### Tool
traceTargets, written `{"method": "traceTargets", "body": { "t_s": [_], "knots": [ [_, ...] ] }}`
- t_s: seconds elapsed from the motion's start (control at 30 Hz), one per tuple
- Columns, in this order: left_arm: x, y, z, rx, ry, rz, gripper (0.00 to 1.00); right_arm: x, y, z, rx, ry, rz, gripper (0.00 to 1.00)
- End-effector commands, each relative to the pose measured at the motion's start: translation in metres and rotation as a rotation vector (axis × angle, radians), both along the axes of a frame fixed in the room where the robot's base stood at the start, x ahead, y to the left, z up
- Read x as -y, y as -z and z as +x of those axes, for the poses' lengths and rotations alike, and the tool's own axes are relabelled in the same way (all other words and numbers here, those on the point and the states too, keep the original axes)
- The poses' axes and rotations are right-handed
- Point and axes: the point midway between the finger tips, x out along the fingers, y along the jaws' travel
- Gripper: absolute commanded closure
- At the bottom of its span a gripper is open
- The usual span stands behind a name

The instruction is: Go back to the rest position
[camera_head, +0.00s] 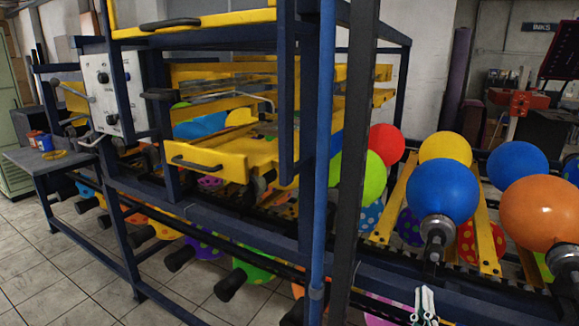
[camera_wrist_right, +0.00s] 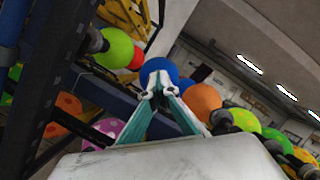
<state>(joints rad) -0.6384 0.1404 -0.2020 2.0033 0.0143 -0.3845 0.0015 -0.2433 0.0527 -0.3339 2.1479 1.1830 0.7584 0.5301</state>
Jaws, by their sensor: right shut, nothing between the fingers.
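My right gripper (camera_head: 425,303) shows at the bottom edge of the head view, right of centre, with its pale fingers pointing up. In the right wrist view its teal fingers (camera_wrist_right: 160,83) meet at the tips, shut with nothing between them. A blue balloon (camera_head: 443,191) on a dark holder stands above and beyond the gripper in the head view. The same blue balloon (camera_wrist_right: 158,70) seems to lie behind the fingertips in the wrist view; no hold on it shows. My left gripper is in neither view.
The printing machine's dark blue frame (camera_head: 208,214) and yellow drawer (camera_head: 207,160) fill the left and middle. A blue upright post (camera_head: 322,150) stands left of the gripper. An orange balloon (camera_head: 540,213) is to the right. Tiled floor (camera_head: 30,265) is clear at lower left.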

Motion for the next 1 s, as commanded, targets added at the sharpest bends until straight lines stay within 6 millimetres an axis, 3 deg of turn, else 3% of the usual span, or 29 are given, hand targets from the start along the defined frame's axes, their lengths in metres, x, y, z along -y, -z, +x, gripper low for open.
{"method": "traceTargets", "body": {
  "t_s": [0.07,0.17,0.3,0.4,0.5,0.6,0.7,0.8,1.0],
  "knots": [
    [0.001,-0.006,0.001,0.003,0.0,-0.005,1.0,-0.027,0.011,-0.009,-0.073,-0.033,-0.356,1.0],
    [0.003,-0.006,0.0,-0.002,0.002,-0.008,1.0,-0.067,0.046,-0.021,-0.17,-0.096,-0.808,1.0],
    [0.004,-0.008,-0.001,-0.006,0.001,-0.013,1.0,-0.106,0.128,-0.05,-0.309,-0.22,-1.409,1.0],
    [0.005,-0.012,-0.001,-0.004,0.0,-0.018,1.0,-0.113,0.19,-0.078,-0.391,-0.321,-1.769,1.0],
    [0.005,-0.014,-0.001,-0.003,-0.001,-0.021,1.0,-0.108,0.245,-0.108,-0.453,-0.426,-2.071,1.0],
    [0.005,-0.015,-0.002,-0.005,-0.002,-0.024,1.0,-0.095,0.286,-0.136,-0.498,-0.519,-2.298,1.0],
    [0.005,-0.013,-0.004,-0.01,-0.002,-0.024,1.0,-0.084,0.311,-0.155,-0.523,-0.586,-2.447,1.0],
    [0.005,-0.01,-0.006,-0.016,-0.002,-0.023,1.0,-0.076,0.324,-0.166,-0.535,-0.625,-2.528,1.0],
    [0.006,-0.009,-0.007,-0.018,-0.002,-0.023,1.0,-0.074,0.328,-0.169,-0.539,-0.637,-2.553,1.0]
  ]
}}
